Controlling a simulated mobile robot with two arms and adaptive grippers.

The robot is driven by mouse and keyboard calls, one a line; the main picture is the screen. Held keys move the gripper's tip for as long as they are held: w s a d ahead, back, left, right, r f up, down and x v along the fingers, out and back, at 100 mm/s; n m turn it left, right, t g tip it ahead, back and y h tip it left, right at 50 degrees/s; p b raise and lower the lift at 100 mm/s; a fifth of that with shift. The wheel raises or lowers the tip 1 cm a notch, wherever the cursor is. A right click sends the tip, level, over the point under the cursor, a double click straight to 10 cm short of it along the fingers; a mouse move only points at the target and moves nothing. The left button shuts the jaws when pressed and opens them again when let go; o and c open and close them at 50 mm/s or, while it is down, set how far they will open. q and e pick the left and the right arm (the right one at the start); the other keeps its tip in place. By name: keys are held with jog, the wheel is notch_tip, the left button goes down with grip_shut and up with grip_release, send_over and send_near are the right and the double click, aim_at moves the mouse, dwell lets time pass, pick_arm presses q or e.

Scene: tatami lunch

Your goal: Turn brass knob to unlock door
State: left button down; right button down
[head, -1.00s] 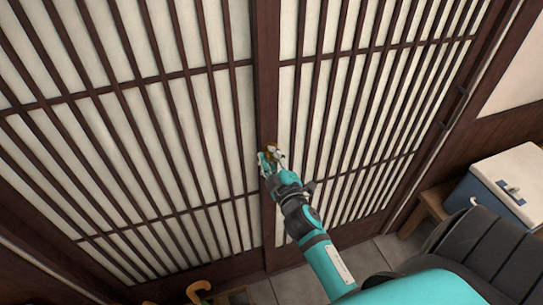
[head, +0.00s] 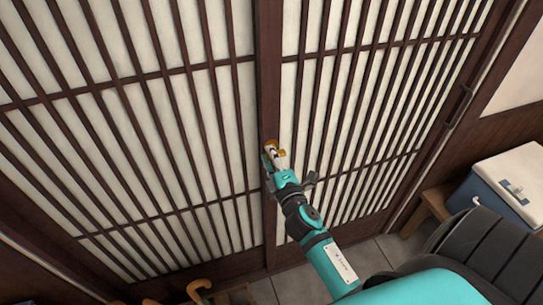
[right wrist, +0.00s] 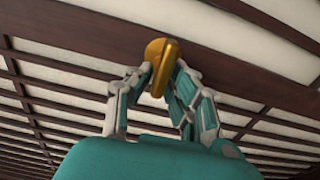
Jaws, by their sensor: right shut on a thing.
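The brass knob (right wrist: 158,62) is mounted on the dark wooden stile (right wrist: 250,68) of the lattice door. In the head view the knob (head: 270,145) shows as a small brass piece beyond the fingertips. My right gripper (right wrist: 161,82) is shut on the knob, with one finger on each side of its flat grip. In the head view my right gripper (head: 274,156) is at the stile where the two lattice panels meet. The door panels (head: 160,130) look closed. My left gripper is not in view.
A blue box with a white lid (head: 510,180) stands on a wooden stool (head: 436,203) at the right. Curved wooden handles (head: 198,288) show at the bottom, left of my arm. Grey floor tiles (head: 395,250) lie clear by the door.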

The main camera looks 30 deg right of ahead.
jog(key=shift+r, duration=0.2)
jog(key=c, duration=1.3)
grip_release()
jog(key=shift+w, duration=0.1)
jog(key=shift+c, duration=0.2)
jog(key=shift+f, duration=0.15)
jog(key=v, duration=0.7)
jog(key=shift+s, duration=0.3)
